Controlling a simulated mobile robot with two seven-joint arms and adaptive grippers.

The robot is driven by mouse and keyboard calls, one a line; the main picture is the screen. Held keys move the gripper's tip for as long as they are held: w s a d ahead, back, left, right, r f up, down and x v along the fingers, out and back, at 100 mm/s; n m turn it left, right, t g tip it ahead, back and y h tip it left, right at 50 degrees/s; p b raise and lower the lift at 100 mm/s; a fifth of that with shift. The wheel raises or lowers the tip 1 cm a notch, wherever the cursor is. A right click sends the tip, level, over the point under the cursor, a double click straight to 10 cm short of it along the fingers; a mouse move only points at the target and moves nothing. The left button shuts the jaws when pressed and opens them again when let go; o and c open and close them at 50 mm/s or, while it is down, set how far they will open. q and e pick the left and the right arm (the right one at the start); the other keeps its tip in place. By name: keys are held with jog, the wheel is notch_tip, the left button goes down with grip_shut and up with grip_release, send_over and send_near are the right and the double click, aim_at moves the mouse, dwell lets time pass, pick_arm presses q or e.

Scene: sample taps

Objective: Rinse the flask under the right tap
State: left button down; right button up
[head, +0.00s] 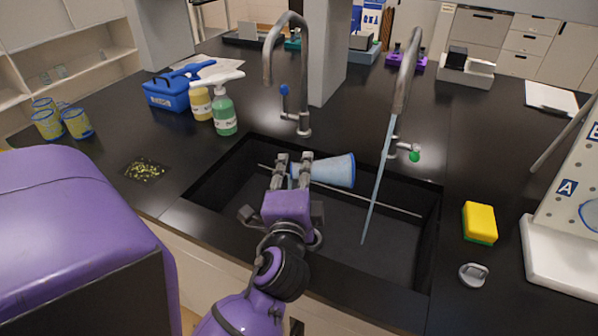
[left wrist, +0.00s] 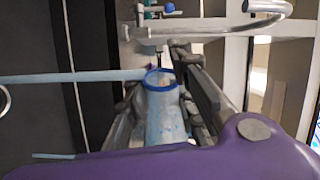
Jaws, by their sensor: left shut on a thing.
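My left gripper (head: 292,165) is shut on a light blue, tapered flask (head: 332,171) above the sink. The flask lies on its side, its wide end to the right in the head view. In the left wrist view the flask (left wrist: 165,115) sits between the fingers (left wrist: 165,90), its blue rim showing. The right tap (head: 405,75), with a green knob (head: 414,156), runs a blue stream (head: 376,190) down into the sink. In the head view the stream passes right of the flask, with a gap between them. My right gripper is not in view.
The black sink (head: 410,265) has a left tap (head: 270,60) with a blue knob. A yellow sponge (head: 480,221) and a grey stopper (head: 473,275) lie to its right. Bottles (head: 223,112), a blue caddy (head: 165,95) and patterned cups (head: 77,122) stand left. A white rack stands far right.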

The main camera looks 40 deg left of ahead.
pick_arm(q)
jog(key=n, duration=0.2)
jog(key=f+n+b, duration=0.1)
jog(key=n, duration=0.1)
jog(key=shift+d+f+b, duration=0.15)
jog(key=shift+b, duration=0.15)
jog(key=shift+w+d+f+n+b, duration=0.15)
jog(key=shift+n+b, duration=0.2)
jog(key=shift+n, duration=1.55)
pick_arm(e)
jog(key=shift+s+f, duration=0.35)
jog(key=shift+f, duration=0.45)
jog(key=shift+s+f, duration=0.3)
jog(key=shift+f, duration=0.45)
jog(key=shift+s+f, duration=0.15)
pick_arm(q)
jog(key=shift+w, duration=0.1)
